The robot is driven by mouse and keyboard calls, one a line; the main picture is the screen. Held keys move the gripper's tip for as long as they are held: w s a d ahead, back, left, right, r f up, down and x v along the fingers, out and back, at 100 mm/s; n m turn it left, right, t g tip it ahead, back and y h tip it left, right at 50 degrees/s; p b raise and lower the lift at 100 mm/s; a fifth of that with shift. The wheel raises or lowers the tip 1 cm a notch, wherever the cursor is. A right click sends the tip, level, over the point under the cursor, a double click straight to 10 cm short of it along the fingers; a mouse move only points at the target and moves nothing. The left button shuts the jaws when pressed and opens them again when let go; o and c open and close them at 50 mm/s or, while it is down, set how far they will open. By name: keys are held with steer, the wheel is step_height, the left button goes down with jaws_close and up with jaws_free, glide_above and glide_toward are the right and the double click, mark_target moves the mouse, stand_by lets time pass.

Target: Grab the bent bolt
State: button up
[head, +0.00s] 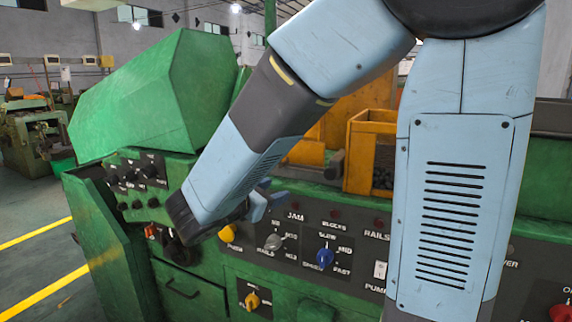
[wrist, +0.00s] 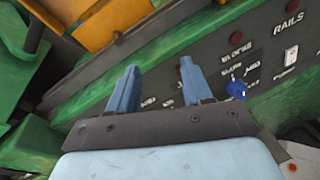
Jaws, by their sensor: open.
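I cannot make out a bent bolt in either view. My gripper (head: 268,198) is in front of the green machine's control panel, with its blue fingers partly hidden behind the wrist in the head view. In the wrist view my gripper (wrist: 160,85) shows two blue fingers spread apart with nothing between them. The fingers point across the green ledge and the dark panel. A dark round piece (head: 334,163) lies beside the orange bin; I cannot tell what it is.
The green machine (head: 150,95) fills the middle. Its dark panel has a blue knob (head: 325,257), a grey knob (head: 272,242) and yellow knobs (head: 252,300). An orange bin (head: 372,126) with dark small pieces stands behind the panel. Open floor (head: 30,230) lies at left.

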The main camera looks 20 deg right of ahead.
steer(key=w+a+n+t, duration=0.2)
steer(key=a+n+t, duration=0.1)
steer(key=a, duration=0.2)
glide_toward(280, 167)
steer(key=x, duration=0.2)
steer(key=shift+x, duration=2.9)
steer(key=shift+s+d, duration=0.1)
steer(key=shift+c, duration=0.3)
jaws_close()
